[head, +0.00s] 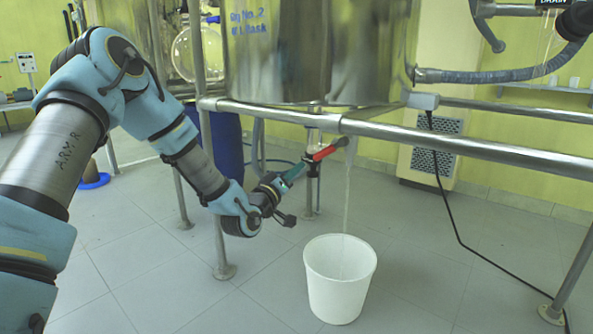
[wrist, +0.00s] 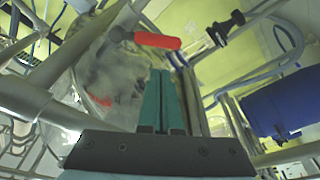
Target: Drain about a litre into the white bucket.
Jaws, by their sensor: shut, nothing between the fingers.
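The white bucket (head: 338,298) stands upright on the tiled floor below the steel vessel (head: 310,55). A thin pale stream (head: 347,195) falls from near the end of the red valve handle into the bucket. The red handle (head: 328,151) sits under the vessel, tilted up to the right. My gripper (head: 300,168) is shut and empty, its teal fingers close to the handle's left end. In the wrist view the shut fingers (wrist: 168,75) point toward the red handle (wrist: 157,41), with a small gap in the picture; I cannot tell whether they touch. The liquid level is not clear.
A steel rail (head: 450,143) runs across in front of the vessel, with frame legs reaching the floor. A blue drum (head: 222,140) stands behind my arm. A black cable (head: 455,225) hangs to the right. The floor around the bucket is mostly clear.

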